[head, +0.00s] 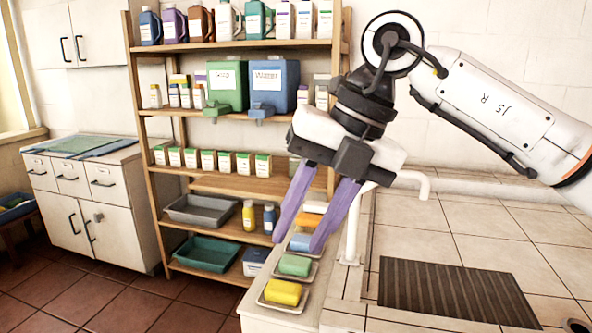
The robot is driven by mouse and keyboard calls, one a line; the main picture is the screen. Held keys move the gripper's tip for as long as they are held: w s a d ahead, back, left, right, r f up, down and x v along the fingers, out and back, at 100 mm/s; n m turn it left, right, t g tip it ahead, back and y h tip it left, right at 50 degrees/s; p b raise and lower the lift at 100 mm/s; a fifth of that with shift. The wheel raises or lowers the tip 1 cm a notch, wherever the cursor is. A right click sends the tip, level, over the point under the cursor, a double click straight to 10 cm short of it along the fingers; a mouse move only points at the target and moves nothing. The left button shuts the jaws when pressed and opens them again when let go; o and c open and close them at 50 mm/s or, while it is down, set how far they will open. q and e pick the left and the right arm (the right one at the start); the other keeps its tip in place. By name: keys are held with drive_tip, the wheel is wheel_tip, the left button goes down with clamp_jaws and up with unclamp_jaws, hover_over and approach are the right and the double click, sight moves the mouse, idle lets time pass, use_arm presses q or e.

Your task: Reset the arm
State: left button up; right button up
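My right arm (500,105) comes in from the right edge, bent at the upper middle. My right gripper (296,244) points down and slightly left, with its two purple fingers apart and nothing visible between them that it holds. In the picture, its fingertips overlap the row of soap dishes on the tiled ledge; I cannot tell how far above or in front of them they are. My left gripper is not in view.
A white tap (352,225) stands right of the gripper beside the basin with its dark ribbed mat (450,291). A wooden shelf (220,185) with bottles, jugs, boxes and trays stands behind. A white cabinet (95,210) is at left. The tiled counter at right is mostly clear.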

drive_tip(key=s+a+f+m+g+y, duration=0.15)
drive_tip(key=s+a+g+y, duration=0.5)
drive_tip(key=a+y, duration=0.75)
drive_tip(key=w+d+f+m+t+y, duration=0.1)
drive_tip(key=w+d+f+m+t, duration=0.25)
drive_tip(key=m+t, duration=0.5)
drive_tip(key=w+d+f+m+t+y, duration=0.2)
drive_tip(key=w+d+f+m+t, duration=0.15)
drive_tip(key=m+t, duration=0.45)
drive_tip(key=d+f+m+t+h, duration=0.2)
drive_tip(key=d+f+m+h, duration=0.25)
drive_tip(key=f, duration=0.25)
drive_tip(key=w+d+f+m+t+h, duration=0.1)
drive_tip(key=d+f+m+t+h, duration=0.1)
drive_tip(key=d+f+m+h, duration=0.4)
drive_tip(key=d+f+m+t+h, duration=0.2)
drive_tip(key=f+h, duration=0.1)
drive_tip(key=f, duration=0.5)
drive_tip(key=s+d+f+m+g+h, duration=0.2)
drive_tip(key=s+d+f+g, duration=0.2)
drive_tip(key=s+f, duration=0.6)
drive_tip(key=s+d+f+m+g+h, duration=0.2)
drive_tip(key=s+d+f, duration=0.4)
drive_tip(key=s+f, duration=0.5)
drive_tip(key=shift+f+g+h, duration=0.85)
drive_tip(key=shift+f+g, duration=0.1)
drive_tip(key=shift+g, duration=0.05)
